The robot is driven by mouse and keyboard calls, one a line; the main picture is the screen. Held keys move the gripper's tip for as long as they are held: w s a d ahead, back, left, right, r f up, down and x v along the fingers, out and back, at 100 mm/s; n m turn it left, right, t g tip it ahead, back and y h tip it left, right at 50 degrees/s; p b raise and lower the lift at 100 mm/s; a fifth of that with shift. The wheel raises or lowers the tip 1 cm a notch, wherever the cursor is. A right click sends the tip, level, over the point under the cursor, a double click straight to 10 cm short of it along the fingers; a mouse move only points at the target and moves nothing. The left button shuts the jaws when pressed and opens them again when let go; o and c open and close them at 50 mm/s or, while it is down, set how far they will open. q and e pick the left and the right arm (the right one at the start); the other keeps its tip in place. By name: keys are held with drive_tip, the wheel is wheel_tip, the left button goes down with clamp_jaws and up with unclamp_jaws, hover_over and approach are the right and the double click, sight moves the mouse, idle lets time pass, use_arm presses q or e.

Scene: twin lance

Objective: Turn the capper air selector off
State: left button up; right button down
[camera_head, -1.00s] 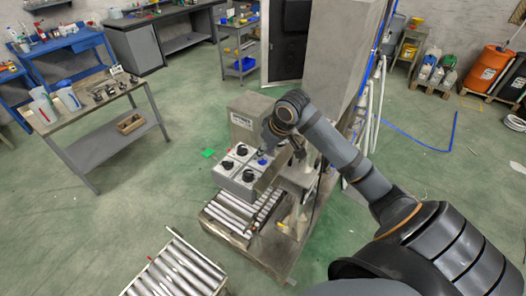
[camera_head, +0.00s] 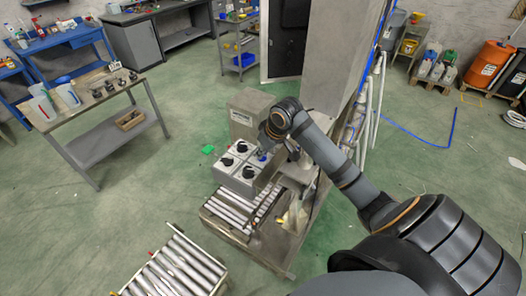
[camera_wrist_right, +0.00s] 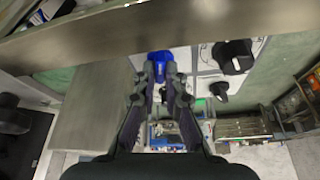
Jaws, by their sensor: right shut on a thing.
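A pale grey panel box (camera_head: 235,172) with several black knobs stands at the end of a roller conveyor. A blue knob (camera_head: 262,156) sits at its right side, partly hidden by my right arm. In the right wrist view, the blue knob (camera_wrist_right: 159,58) lies between the fingertips of my right gripper (camera_wrist_right: 160,78), which is shut on it. Two black knobs (camera_wrist_right: 233,56) show on the panel to the right there. In the head view my right gripper (camera_head: 270,156) is small and mostly hidden at the panel. I cannot read any label on the knob. My left gripper is out of view.
A metal edge (camera_wrist_right: 120,30) crosses the wrist view close to the fingers. A grey box (camera_head: 249,110) stands behind the panel. A tall grey column (camera_head: 334,60) rises beside my arm. Roller conveyors (camera_head: 232,212) lie in front. Open green floor is at left.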

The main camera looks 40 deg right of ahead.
drive_tip(key=shift+a+m+h, duration=0.1)
drive_tip(key=shift+m+h, duration=0.2)
drive_tip(key=shift+m, duration=0.7)
drive_tip(key=shift+m+h, duration=0.3)
drive_tip(key=shift+m, duration=0.5)
drive_tip(key=c, duration=1.4)
unclamp_jaws()
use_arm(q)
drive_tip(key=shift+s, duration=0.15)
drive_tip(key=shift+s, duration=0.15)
use_arm(e)
drive_tip(key=shift+r, duration=0.1)
drive_tip(key=v, duration=1.1)
drive_tip(key=shift+s+r, duration=0.25)
drive_tip(key=shift+r, duration=0.1)
